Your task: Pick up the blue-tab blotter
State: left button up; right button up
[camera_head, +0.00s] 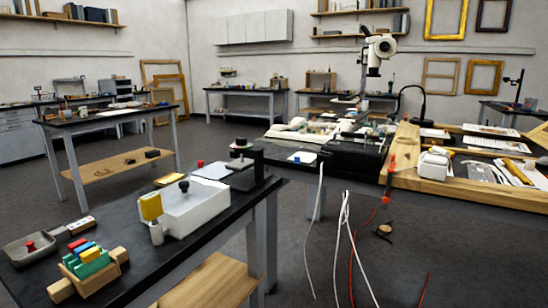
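A small white pad with a blue patch on top (302,157) lies flat near the left end of the black bench in the middle; it looks like the blue-tab blotter, but it is small at this distance. A second blue piece (86,249) sits among red, yellow and green pieces in a wooden rack (62,290) on the near left table, and I cannot tell whether it is a blotter tab. Neither of my grippers shows in the head view.
The near left black table (165,258) carries a grey tray (18,258), a white box with a dark knob (197,207) and a dark stand (258,160). White and red cords (345,225) hang before the wooden bench (460,193). Open floor lies between the tables.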

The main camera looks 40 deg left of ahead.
aim_at(300, 156)
jog(key=i+j+u, duration=0.15)
jog(key=i+u, duration=0.25)
jog(key=i, duration=0.45)
